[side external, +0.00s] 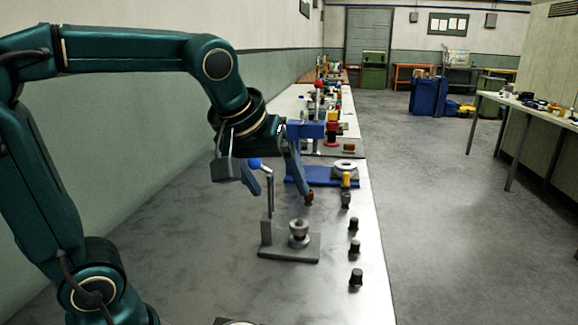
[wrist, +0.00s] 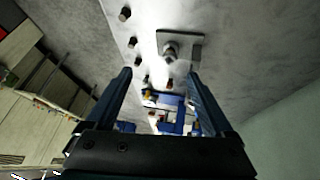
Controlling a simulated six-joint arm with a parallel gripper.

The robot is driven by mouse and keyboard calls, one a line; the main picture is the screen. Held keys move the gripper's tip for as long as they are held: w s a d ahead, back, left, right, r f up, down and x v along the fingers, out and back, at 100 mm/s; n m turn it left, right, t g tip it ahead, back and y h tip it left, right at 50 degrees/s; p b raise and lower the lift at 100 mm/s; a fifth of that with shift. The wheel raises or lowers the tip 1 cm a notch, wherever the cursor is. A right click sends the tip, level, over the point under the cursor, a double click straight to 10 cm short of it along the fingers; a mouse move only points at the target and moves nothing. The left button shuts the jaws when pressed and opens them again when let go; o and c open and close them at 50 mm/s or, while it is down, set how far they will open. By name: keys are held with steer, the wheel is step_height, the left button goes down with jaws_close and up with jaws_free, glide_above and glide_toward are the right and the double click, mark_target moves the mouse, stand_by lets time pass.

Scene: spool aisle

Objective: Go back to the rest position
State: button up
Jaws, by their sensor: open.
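My gripper (side external: 281,196) is open, with its two blue fingers apart and pointing down above the bench. It also shows in the wrist view (wrist: 158,74), with nothing held between the fingers. A grey fixture (side external: 290,246) with an upright lever and a blue ball knob (side external: 254,163) stands below and in front of the gripper. In the wrist view the fixture's plate (wrist: 189,45) lies beyond the fingertips. A small brown piece (side external: 309,198) shows at the tip of the right finger; I cannot tell whether they touch.
Several small black pieces (side external: 356,277) stand in a row along the bench's right edge. A blue fixture (side external: 325,178) with a pale ring (side external: 345,166) and a yellow piece (side external: 346,180) are behind the gripper. The bench's left part is clear beside the wall.

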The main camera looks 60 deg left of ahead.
steer(key=s+d+f+m+h, duration=0.1)
steer(key=s+d+f+m, duration=0.1)
steer(key=s+f+m, duration=0.1)
steer(key=s+d+f+m+h, duration=0.1)
steer(key=s+d+f+m, duration=0.2)
steer(key=s+m, duration=0.2)
steer(key=shift+s, duration=1.25)
